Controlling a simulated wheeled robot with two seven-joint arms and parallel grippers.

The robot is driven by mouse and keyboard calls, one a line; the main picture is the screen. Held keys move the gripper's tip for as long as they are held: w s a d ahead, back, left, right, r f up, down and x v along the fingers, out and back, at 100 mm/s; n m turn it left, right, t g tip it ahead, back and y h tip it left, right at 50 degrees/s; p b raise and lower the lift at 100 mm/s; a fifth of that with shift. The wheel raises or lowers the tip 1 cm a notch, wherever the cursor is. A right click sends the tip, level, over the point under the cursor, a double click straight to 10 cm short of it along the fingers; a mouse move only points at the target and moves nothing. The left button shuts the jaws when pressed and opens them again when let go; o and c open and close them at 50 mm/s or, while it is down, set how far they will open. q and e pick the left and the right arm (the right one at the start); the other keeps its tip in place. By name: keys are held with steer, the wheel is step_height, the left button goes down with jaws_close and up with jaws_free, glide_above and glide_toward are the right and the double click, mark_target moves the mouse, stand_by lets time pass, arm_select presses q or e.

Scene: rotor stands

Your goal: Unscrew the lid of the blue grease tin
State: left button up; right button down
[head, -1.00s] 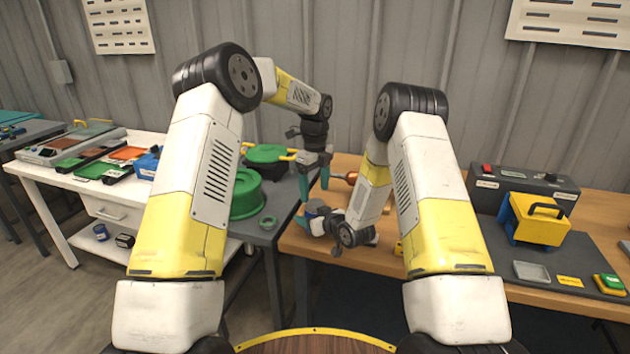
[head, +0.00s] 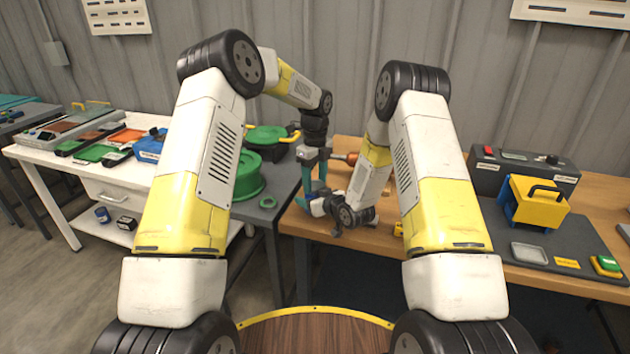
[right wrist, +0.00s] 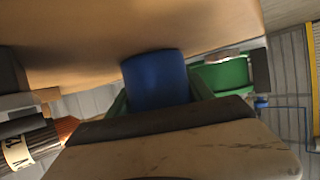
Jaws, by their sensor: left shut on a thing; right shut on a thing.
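The blue grease tin (right wrist: 155,80) shows in the right wrist view as a plain blue cylinder between the fingers of my right gripper (right wrist: 160,98), which is shut on it. In the head view my right gripper (head: 308,204) is low over the wooden table, and the tin is mostly hidden among the grippers. My left gripper (head: 314,182) points straight down from above, its teal fingers at the tin's top, shut on what appears to be the lid. The lid itself is too hidden to make out.
The wooden table (head: 480,268) bears a yellow box (head: 538,203) on a dark mat at the right. An orange-handled tool (head: 345,158) lies behind the grippers. A green round container (head: 245,178) stands on the grey table to the left. A white bench (head: 60,158) holds trays.

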arm_select(q)
steer(key=n, duration=0.3)
steer(key=o, duration=1.5)
steer(key=shift+o, duration=0.2)
step_height(320, 180, up, 4)
steer(key=shift+r, duration=0.3)
steer(key=c, duration=0.3)
steer(key=shift+r+n, duration=0.7)
steer(key=shift+r, duration=0.85)
steer(key=shift+f, duration=3.85)
